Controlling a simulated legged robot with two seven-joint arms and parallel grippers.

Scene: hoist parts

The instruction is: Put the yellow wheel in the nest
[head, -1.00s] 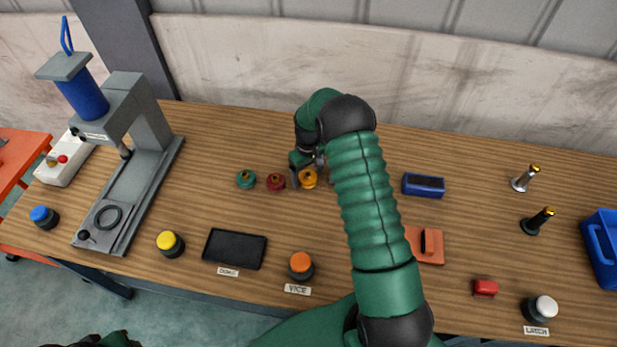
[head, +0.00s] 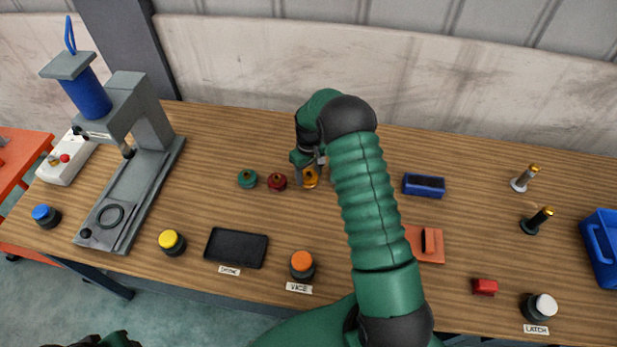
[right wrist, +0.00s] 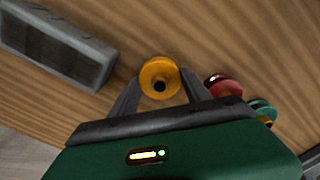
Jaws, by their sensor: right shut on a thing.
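The yellow wheel (head: 311,180), an orange-yellow spool shape with a dark centre hole, is at the middle of the wooden bench. My right gripper (head: 309,173) is shut on it, with one finger on each side. The right wrist view shows the wheel (right wrist: 160,78) between the fingertips of the gripper (right wrist: 159,88). I cannot tell whether it still touches the bench. A dark ring (head: 111,216) lies on the grey press base at the left; I cannot tell for sure whether this is the nest. My left gripper is not in view.
A red wheel (head: 277,182) and a green wheel (head: 247,179) stand close to the left of the yellow one. The grey press (head: 150,115) rises at the left. A black tray (head: 236,248) and a yellow button (head: 171,242) are near the front edge. A blue block (head: 424,186) is to the right.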

